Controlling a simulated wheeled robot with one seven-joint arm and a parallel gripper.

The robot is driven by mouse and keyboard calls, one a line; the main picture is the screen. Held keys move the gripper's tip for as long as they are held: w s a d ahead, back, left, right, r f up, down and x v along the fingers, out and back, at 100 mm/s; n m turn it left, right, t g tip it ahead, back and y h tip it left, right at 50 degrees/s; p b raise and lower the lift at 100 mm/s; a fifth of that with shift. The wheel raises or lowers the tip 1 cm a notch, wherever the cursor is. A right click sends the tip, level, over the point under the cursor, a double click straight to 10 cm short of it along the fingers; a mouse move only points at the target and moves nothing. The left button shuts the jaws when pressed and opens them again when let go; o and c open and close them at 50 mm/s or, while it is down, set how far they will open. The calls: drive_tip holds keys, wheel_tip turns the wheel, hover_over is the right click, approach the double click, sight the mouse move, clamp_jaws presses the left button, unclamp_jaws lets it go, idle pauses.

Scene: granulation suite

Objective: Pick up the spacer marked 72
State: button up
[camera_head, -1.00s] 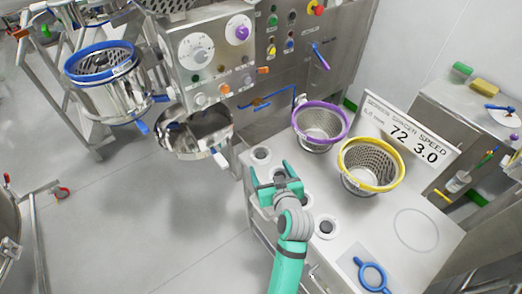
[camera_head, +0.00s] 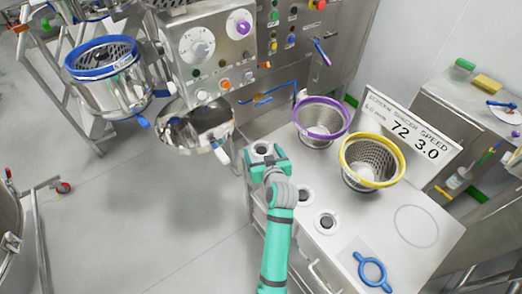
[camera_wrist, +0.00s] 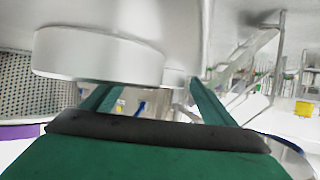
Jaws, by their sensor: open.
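Several pale round spacers with dark centres lie in a row along the left side of the bench. One spacer (camera_head: 304,195) is beside my wrist and another spacer (camera_head: 326,222) is nearer the front. My gripper (camera_head: 263,151) is open at the far end of the row, over the farthest spacer (camera_head: 262,149), whose dark centre shows between the jaws. I cannot read 72 on any spacer.
A sign (camera_head: 410,132) reads "72 3.0" under screen, spacer and speed headings. A purple-rimmed basket (camera_head: 321,119) and a yellow-rimmed basket (camera_head: 372,162) stand right of my gripper. A steel bowl (camera_head: 195,125) is to the left. A blue tool (camera_head: 372,272) lies on the front bench.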

drive_tip(key=c, duration=1.2)
drive_tip(key=shift+d, duration=0.15)
drive_tip(key=shift+c, duration=0.2)
drive_tip(key=shift+r, duration=0.15)
